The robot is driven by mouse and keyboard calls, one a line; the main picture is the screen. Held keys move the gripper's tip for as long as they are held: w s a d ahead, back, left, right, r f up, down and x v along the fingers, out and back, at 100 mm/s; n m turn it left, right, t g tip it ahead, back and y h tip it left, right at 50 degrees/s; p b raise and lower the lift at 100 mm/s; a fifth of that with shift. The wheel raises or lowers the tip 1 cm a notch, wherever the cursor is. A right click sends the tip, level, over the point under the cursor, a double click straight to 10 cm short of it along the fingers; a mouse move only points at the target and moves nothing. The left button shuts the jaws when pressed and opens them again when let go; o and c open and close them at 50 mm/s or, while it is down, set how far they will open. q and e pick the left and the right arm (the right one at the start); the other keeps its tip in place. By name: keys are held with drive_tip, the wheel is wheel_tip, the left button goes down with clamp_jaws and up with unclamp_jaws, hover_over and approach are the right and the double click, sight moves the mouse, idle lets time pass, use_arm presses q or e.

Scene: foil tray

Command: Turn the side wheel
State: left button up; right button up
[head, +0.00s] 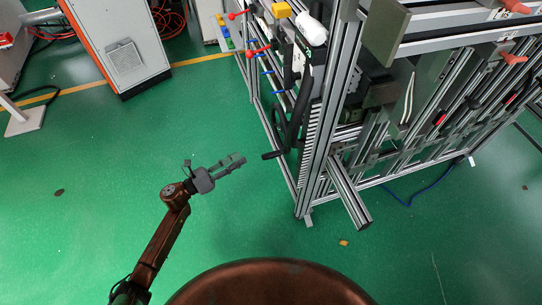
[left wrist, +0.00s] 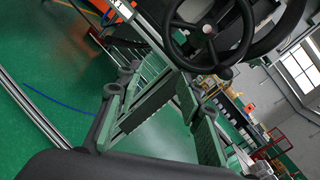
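The side wheel is black and spoked. In the left wrist view the wheel's hub (left wrist: 209,29) and spokes show face-on at the top, beyond the fingers. My left gripper (head: 238,161) points right toward the frame, to the left of the handle and apart from it. In the left wrist view its two fingers (left wrist: 158,85) are spread with nothing between them. My right gripper is in neither view.
The aluminium frame (head: 326,105) fills the right side, with a beam (head: 349,194) jutting toward me. Red and blue knobs (head: 257,51) stick out at its upper left. A white and orange cabinet (head: 125,58) stands at the back left.

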sight(269, 156)
use_arm(q)
drive_tip(key=s+d+r+m+g+h, duration=0.2)
drive_tip(key=s+d+r+m+g, duration=0.3)
drive_tip(key=m, duration=0.5)
drive_tip(key=x, duration=0.2)
drive_tip(key=r+x, duration=0.1)
drive_tip(key=x, duration=0.5)
drive_tip(key=shift+r, duration=0.35)
drive_tip(key=shift+w+d, duration=0.15)
drive_tip(key=shift+d, duration=0.3)
clamp_jaws()
